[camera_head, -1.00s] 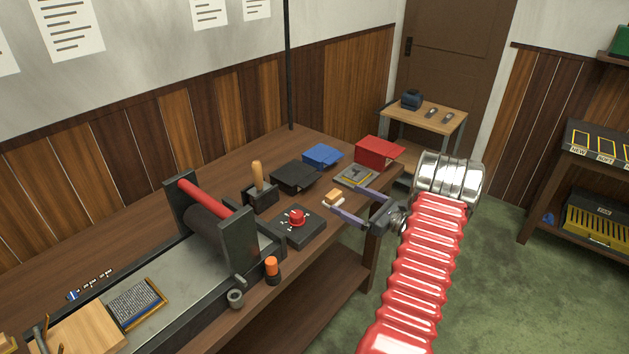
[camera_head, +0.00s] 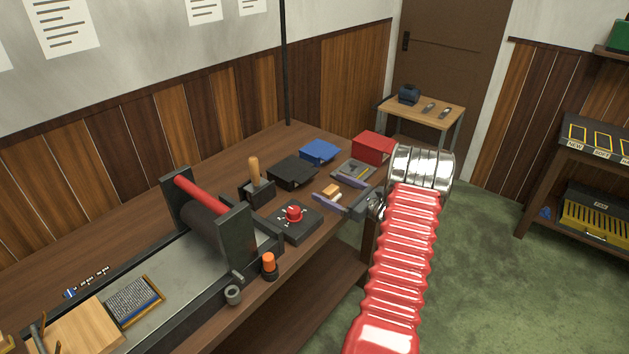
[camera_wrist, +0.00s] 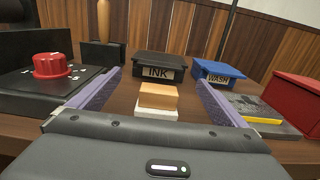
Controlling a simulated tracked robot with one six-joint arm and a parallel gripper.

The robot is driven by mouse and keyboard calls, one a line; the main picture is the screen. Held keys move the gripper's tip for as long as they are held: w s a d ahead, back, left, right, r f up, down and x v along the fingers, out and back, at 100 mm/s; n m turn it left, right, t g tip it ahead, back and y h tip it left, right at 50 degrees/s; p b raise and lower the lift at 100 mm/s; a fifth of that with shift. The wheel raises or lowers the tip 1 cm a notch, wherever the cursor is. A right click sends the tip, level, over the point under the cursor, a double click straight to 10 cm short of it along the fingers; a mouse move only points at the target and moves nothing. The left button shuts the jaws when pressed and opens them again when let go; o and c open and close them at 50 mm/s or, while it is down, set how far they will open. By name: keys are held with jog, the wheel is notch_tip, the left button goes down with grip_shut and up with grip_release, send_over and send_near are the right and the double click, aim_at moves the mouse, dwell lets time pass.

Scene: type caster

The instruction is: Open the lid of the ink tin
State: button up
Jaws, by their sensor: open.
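The ink tin (camera_wrist: 158,67) is a black box with a shut lid and a label reading INK, straight ahead in the wrist view beyond my fingers. In the head view the ink tin (camera_head: 291,172) sits on the workbench, left of the blue tin. My gripper (camera_head: 336,190) is open at the bench's right front edge, with its fingers pointing toward the back. In the wrist view my gripper (camera_wrist: 155,92) has its two purple-grey fingers spread wide. A small orange-and-white block (camera_wrist: 157,98) shows between them; whether they touch it cannot be told.
The blue WASH tin (camera_head: 320,152), red box (camera_head: 373,147) and grey tray (camera_head: 354,171) stand right of the ink tin. A red-knobbed dial box (camera_head: 295,220), a wooden-handled tool (camera_head: 255,175) and the roller press (camera_head: 213,222) are to the left.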

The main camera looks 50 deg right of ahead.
aim_at(311, 177)
jog(key=w, duration=0.8)
jog(key=shift+a, duration=0.35)
jog(key=shift+s, duration=0.1)
jog(key=c, duration=1.5)
